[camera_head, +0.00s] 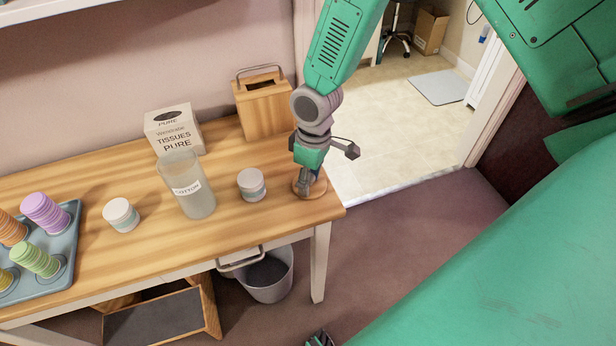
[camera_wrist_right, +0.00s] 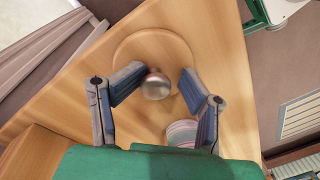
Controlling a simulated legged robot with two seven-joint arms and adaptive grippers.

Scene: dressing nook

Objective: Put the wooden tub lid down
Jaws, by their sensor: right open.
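The wooden tub lid (camera_head: 317,190) is a round flat disc at the right end of the wooden table. In the right wrist view the lid (camera_wrist_right: 150,42) lies flat on the tabletop with a round metal knob (camera_wrist_right: 156,86). My right gripper (camera_head: 305,184) is over the lid and hides part of it. In the wrist view its fingers (camera_wrist_right: 155,88) are open, one on each side of the knob, with gaps visible. A small dark part at the bottom edge of the head view may be my left gripper (camera_head: 320,340); its fingers cannot be made out.
A banded white tub (camera_head: 252,185) stands close left of my right gripper. Further left are a clear cotton jar (camera_head: 187,185), another banded tub (camera_head: 121,215), a tissue box (camera_head: 174,131) and a blue tray (camera_head: 66,265). A wooden box (camera_head: 263,106) stands behind. The table's right edge is close.

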